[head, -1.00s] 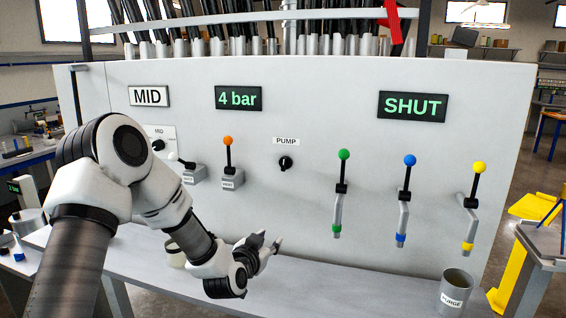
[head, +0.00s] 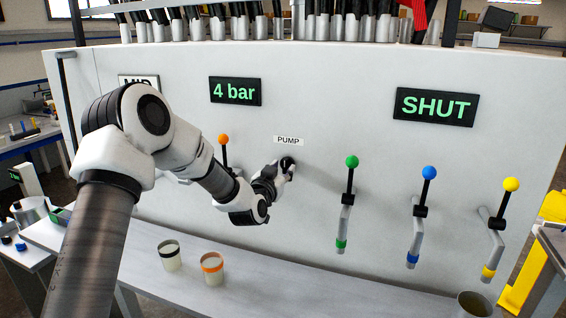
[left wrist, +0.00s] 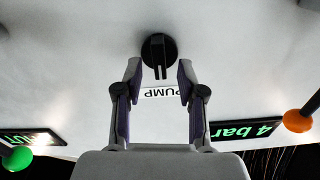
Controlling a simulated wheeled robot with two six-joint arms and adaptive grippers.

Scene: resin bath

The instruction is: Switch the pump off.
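The pump knob (head: 287,161) is a black round rotary knob on the white panel, just below the PUMP label (head: 289,140). In the head view my left gripper (head: 284,172) is at the knob and partly covers it. In the left wrist view the knob (left wrist: 158,50) with its raised bar lies ahead, between and slightly beyond the fingertips of my left gripper (left wrist: 158,68). The fingers are apart, one on each side, with a gap to the bar. I cannot tell whether they touch the knob's rim. My right gripper is not in view.
The display reads 4 bar (head: 234,92); another reads SHUT (head: 436,106). An orange-knobbed lever (head: 223,140) stands left of the pump knob, a green-knobbed lever (head: 351,163) to its right. Two cups, one with an orange band (head: 212,268), stand on the ledge below.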

